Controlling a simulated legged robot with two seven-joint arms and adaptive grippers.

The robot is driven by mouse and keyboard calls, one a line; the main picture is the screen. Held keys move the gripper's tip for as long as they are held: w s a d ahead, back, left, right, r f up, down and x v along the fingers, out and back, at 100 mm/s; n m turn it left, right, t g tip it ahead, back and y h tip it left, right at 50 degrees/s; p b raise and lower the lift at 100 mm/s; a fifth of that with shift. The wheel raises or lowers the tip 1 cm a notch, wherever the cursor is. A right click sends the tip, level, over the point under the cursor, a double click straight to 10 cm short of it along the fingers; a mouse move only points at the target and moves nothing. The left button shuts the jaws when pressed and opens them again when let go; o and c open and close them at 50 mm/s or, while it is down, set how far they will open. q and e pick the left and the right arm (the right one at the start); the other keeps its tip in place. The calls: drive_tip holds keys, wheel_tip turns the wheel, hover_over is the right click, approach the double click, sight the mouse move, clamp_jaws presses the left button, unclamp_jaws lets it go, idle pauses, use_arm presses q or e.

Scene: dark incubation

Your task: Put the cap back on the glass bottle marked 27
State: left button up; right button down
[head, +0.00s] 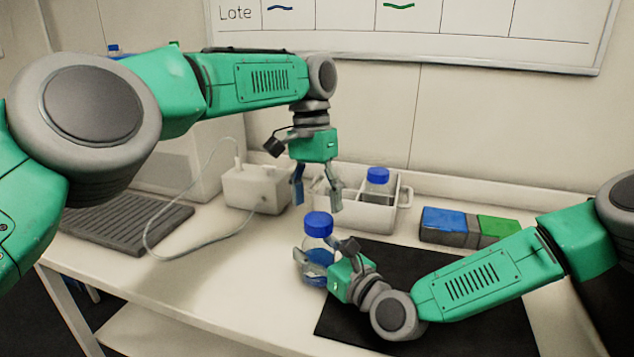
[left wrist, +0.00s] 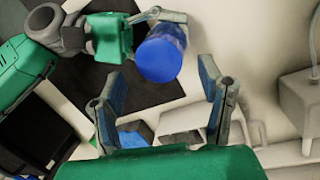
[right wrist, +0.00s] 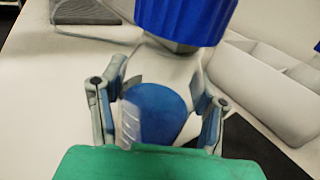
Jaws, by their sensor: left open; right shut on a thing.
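A glass bottle (head: 316,258) with blue contents stands upright at the left edge of the dark mat. My right gripper (head: 322,254) is shut on its body; in the right wrist view the fingers close around the glass (right wrist: 155,112). A blue cap (head: 318,224) sits on the bottle's mouth; it also shows in the left wrist view (left wrist: 158,60) and right wrist view (right wrist: 185,15). How tightly it is seated cannot be told. My left gripper (head: 317,204) is open, pointing down just above the cap, fingers spread either side. No number is readable on the bottle.
A white divided rack (head: 368,216) behind holds another blue-capped bottle (head: 377,187). A white device (head: 255,190) with a cable stands left of it. A blue, grey and green block (head: 468,228) lies at right. The dark mat (head: 400,262) is otherwise clear beside my right arm.

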sight(318, 218)
use_arm(q)
drive_tip(key=n, duration=0.3)
drive_tip(key=r+n, duration=0.1)
drive_tip(key=n, duration=0.2)
drive_tip(key=shift+r+t, duration=0.1)
drive_tip(key=shift+t, duration=0.2)
drive_tip(key=n, duration=0.4)
drive_tip(key=shift+s+r+y, duration=0.1)
drive_tip(key=shift+r+y, duration=0.2)
drive_tip(key=shift+r, duration=0.05)
drive_tip(key=n, duration=0.4)
drive_tip(key=r+n+t, duration=0.1)
drive_tip(key=n, duration=0.1)
drive_tip(key=shift+s, duration=0.1)
drive_tip(key=n, duration=0.5)
drive_tip(key=shift+s+d+r, duration=0.1)
drive_tip(key=shift+s+r, duration=0.05)
drive_tip(key=shift+r, duration=0.25)
drive_tip(key=shift+f, duration=4.05)
